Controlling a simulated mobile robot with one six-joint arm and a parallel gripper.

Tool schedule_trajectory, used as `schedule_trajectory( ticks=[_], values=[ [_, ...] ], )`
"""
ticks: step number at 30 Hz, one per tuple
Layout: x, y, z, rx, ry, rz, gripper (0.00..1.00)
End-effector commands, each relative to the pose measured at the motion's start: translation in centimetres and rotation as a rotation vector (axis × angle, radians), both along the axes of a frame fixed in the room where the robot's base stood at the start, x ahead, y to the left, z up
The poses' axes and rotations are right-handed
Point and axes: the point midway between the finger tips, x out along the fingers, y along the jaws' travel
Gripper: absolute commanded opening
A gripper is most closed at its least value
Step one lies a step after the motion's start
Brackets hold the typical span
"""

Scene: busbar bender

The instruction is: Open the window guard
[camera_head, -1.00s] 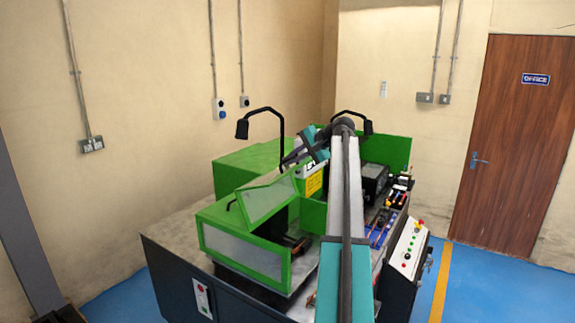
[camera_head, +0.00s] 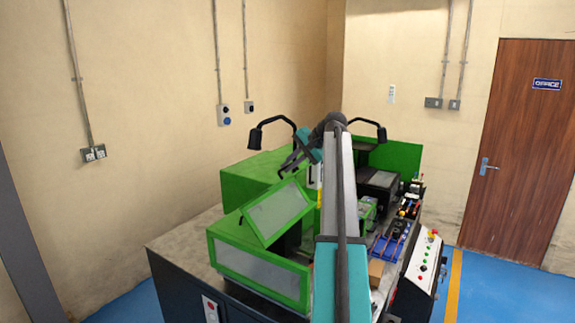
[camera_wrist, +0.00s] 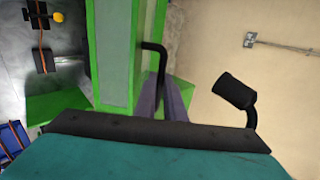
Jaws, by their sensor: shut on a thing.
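The window guard (camera_head: 277,214) is a green-framed panel with a grey see-through pane, on the front part of the green machine. In the head view it stands tilted up, its upper edge raised above the green front housing. In the wrist view its green frame (camera_wrist: 108,80) fills the upper left middle. A bent black handle (camera_wrist: 154,47) shows beside that frame. My gripper (camera_head: 292,162) is above the guard's upper edge in the head view. In the wrist view my gripper (camera_wrist: 168,98) is shut on the handle; the exact contact is partly hidden.
Two black lamps on bent arms rise behind the machine, the left one (camera_head: 257,136) close to my gripper. A control panel (camera_head: 424,262) with buttons stands at the right. My arm hides part of the machine's middle. Blue floor is clear at right.

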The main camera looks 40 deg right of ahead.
Motion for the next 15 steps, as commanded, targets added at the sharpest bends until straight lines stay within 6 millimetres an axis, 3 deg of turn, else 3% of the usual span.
schedule_trajectory(
  ticks=[1,8,9,12,15],
  values=[
    [1.63,0.32,1.65,-0.008,-0.046,0.000,0.00],
    [2.10,0.89,1.69,-0.008,-0.046,0.007,0.00],
    [2.14,0.97,1.68,-0.008,-0.046,0.009,0.13],
    [2.26,1.13,1.62,-0.008,-0.046,0.011,0.28],
    [2.29,1.24,1.45,-0.006,-0.046,0.011,0.28]
  ],
)
